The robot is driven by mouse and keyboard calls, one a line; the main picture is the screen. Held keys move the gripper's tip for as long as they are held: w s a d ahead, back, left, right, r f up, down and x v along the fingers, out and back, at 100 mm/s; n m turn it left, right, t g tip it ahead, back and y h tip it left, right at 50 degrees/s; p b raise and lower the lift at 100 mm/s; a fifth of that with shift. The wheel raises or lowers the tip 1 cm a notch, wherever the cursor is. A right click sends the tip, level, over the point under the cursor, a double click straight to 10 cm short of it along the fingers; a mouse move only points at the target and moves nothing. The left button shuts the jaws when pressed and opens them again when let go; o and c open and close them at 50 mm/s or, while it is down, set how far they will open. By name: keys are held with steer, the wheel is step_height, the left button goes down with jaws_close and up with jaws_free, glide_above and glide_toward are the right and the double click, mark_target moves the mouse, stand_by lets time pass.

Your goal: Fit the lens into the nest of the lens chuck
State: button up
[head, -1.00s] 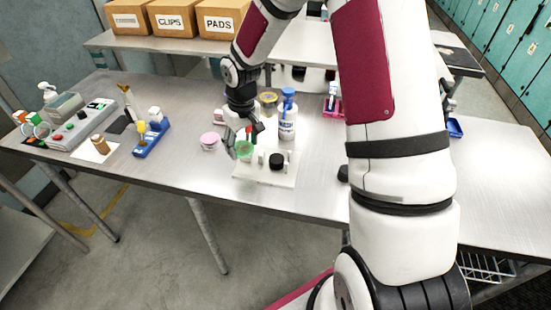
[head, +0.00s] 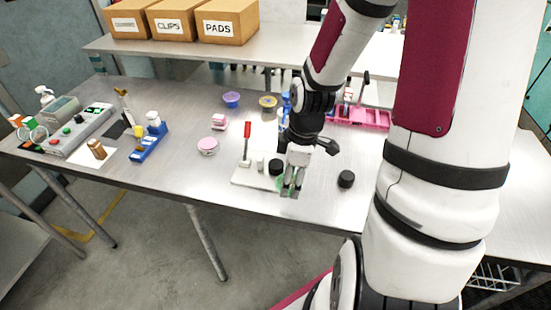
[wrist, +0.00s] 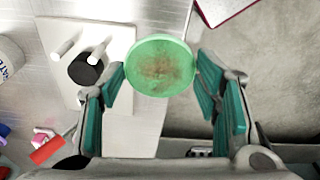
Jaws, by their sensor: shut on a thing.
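The lens is a round green translucent disc (wrist: 158,66) with a brownish middle. My gripper (wrist: 161,76) is shut on it, a fingertip at each side of the rim. In the head view my gripper (head: 291,184) hangs over the front right end of a white plate, hiding most of the lens (head: 282,185). The white plate (head: 252,177), seemingly the lens chuck, carries a black round piece (head: 276,166) and light upright pegs; it also shows in the wrist view (wrist: 110,36). The lens appears raised, overlapping the plate's edge in the wrist view, apart from the black round piece (wrist: 86,68).
A red-handled upright tool (head: 247,132) stands at the plate's left end. A loose black cylinder (head: 346,179) is right of my gripper. A pink round container (head: 208,145) stands left of the plate. The table's front edge is close. Bare table lies left of the pink container.

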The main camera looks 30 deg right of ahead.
glide_above(276, 164)
steer(key=shift+d+f+b, duration=0.1)
steer(key=shift+f+b, duration=0.35)
steer(key=shift+f, duration=1.9)
steer(key=shift+f, duration=0.1)
steer(key=o, duration=0.9)
step_height(276, 164, up, 12)
steer(key=s+d, duration=0.1)
steer(key=s+a+r+m+t+h, duration=0.2)
steer(key=s+a+r+m, duration=0.45)
steer(key=r, duration=0.55)
steer(key=s+a+r+m+t, duration=0.1)
steer(key=s+a+r, duration=0.1)
steer(key=s, duration=0.2)
steer(key=s+a+r+m+t, duration=0.1)
steer(key=s+a+r, duration=0.1)
steer(key=s, duration=0.3)
steer(key=s+a+r+m+y, duration=0.1)
steer(key=s+a+r+m, duration=0.1)
steer(key=s+a, duration=0.1)
steer(key=shift+s+a+r+t, duration=0.1)
steer(key=shift+s+a+t, duration=0.1)
steer(key=shift+s, duration=0.2)
steer(key=shift+s+a+t, duration=0.1)
steer(key=shift+s+t, duration=0.1)
steer(key=shift+s, duration=0.15)
